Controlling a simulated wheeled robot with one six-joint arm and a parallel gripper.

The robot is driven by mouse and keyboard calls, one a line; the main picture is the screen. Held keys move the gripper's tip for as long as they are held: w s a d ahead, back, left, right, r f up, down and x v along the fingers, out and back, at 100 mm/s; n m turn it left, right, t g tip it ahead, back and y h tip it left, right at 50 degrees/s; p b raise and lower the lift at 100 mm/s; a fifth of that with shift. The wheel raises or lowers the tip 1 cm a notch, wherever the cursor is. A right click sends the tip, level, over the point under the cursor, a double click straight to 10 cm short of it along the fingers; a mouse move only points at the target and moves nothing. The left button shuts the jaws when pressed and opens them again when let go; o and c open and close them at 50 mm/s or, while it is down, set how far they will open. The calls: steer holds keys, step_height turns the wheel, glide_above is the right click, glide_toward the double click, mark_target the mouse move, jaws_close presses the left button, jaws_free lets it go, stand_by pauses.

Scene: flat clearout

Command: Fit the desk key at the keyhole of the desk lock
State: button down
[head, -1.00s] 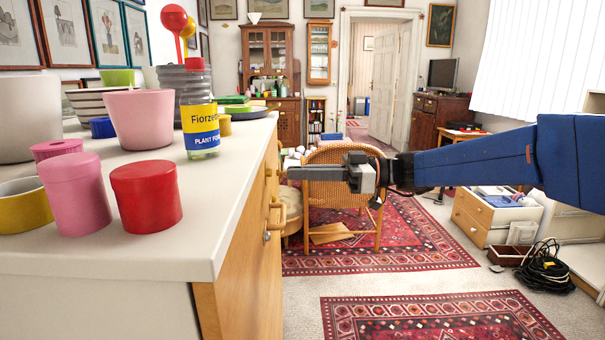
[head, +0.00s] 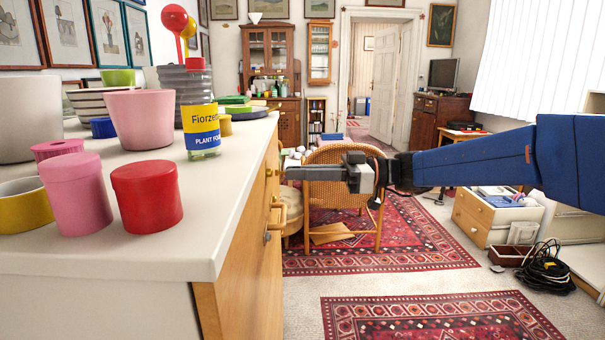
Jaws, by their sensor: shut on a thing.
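My gripper (head: 292,173) reaches in from the right, its long grey fingers pointing left at the wooden front of the white-topped desk. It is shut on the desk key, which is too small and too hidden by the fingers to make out. The fingertips are close to the desk front, near a small round knob (head: 269,172); I cannot tell whether anything touches. A small round metal fitting (head: 267,236), possibly the desk lock, sits lower on the front, below a wooden handle (head: 278,216). Its keyhole cannot be made out.
A red pot (head: 147,197), a pink pot (head: 76,194) and a plant food bottle (head: 201,130) stand on the desk top (head: 215,215). A wicker chair (head: 345,215) is behind my gripper. The patterned rug (head: 420,245) and floor beside the desk are mostly clear.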

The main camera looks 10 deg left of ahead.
steer(key=shift+x, duration=0.8)
steer(key=c, duration=1.9)
jaws_free()
steer(key=shift+o, duration=0.2)
steer(key=v, duration=1.7)
steer(key=shift+d, duration=0.2)
